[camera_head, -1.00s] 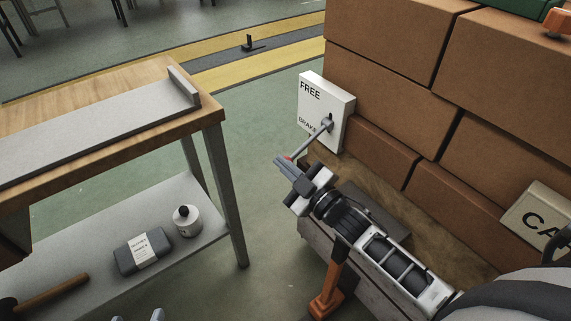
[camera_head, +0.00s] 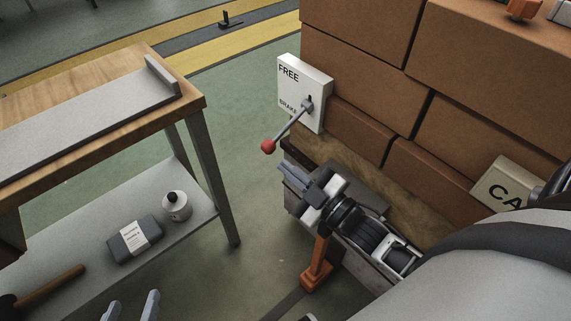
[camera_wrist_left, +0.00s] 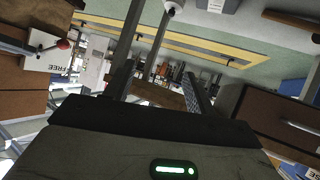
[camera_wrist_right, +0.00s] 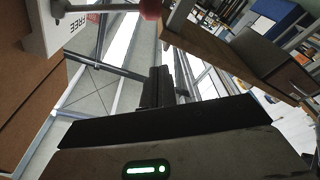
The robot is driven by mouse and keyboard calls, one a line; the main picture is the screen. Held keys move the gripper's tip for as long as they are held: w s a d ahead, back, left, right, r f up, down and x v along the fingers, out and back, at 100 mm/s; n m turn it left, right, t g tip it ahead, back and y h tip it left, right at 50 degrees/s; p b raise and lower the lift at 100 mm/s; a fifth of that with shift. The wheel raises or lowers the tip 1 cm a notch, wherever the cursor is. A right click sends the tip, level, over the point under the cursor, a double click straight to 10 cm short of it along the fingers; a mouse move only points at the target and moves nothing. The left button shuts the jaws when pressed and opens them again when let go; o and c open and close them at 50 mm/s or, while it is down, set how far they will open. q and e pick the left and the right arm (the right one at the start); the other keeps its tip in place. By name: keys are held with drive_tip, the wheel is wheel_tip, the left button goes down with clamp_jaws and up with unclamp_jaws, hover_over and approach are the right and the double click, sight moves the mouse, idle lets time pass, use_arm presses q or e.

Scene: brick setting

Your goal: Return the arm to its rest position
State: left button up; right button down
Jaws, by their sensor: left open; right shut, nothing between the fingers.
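My right gripper (camera_head: 291,174) is shut and empty in the head view. It is just below and right of the red knob (camera_head: 268,147) of a lever and apart from it. The lever (camera_head: 289,127) comes out of a white box (camera_head: 304,88) marked FREE and BRAKE, and points down to the left. In the right wrist view the closed fingers (camera_wrist_right: 161,84) show with nothing between them, the red knob (camera_wrist_right: 151,8) above. My left gripper (camera_head: 136,306) shows only its fingertips at the bottom edge of the head view. It is open and empty, its fingers (camera_wrist_left: 158,82) apart in the left wrist view.
Stacked brown boxes (camera_head: 370,40) stand on a wooden pallet bed at the right. An orange post (camera_head: 316,262) stands below my right gripper. A workbench (camera_head: 190,104) with a lower shelf (camera_head: 190,222) holding a bottle, a grey pack and a hammer is at the left. Green floor lies between.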

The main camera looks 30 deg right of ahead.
use_arm(q)
drive_tip(key=shift+r, duration=0.15)
drive_tip(key=r+p, duration=0.1)
drive_tip(key=p, duration=0.2)
drive_tip(key=r+p, duration=0.1)
drive_tip(key=p, duration=0.2)
drive_tip(key=shift+s+a+r+g, duration=0.1)
drive_tip(key=shift+s+a+g, duration=0.1)
drive_tip(key=shift+g, duration=0.1)
use_arm(e)
drive_tip(key=s+a+f+m+g+h, duration=0.1)
drive_tip(key=s+a+m+g, duration=0.6)
drive_tip(key=s+a+m, duration=0.1)
drive_tip(key=shift+s+a+m+g+h, duration=0.15)
drive_tip(key=shift+s+m+g+h, duration=0.3)
drive_tip(key=shift+s, duration=0.2)
